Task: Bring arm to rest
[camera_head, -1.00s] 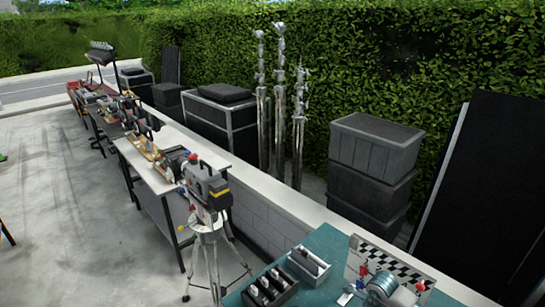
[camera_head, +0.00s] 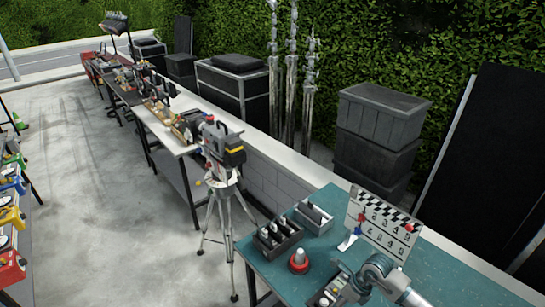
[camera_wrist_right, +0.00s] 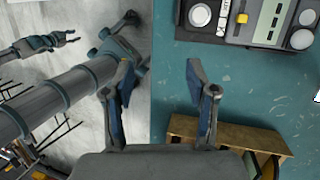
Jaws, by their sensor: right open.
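My right arm (camera_head: 378,278) comes in at the bottom right of the head view, low by the teal table (camera_head: 278,270). My right gripper (camera_wrist_right: 158,70) is open in the right wrist view, with nothing between its fingers. The fingers straddle the table's edge as seen from above, one over the grey floor and one over the teal top. A small grey gripper (camera_wrist_right: 58,40) at the upper left of the wrist view looks like my left one. It is too small to tell if it is open. My left gripper does not show in the head view.
A grey device (camera_wrist_right: 262,20) and a wooden box (camera_wrist_right: 225,134) flank the right finger. A tripod (camera_head: 224,205) stands left of the table.

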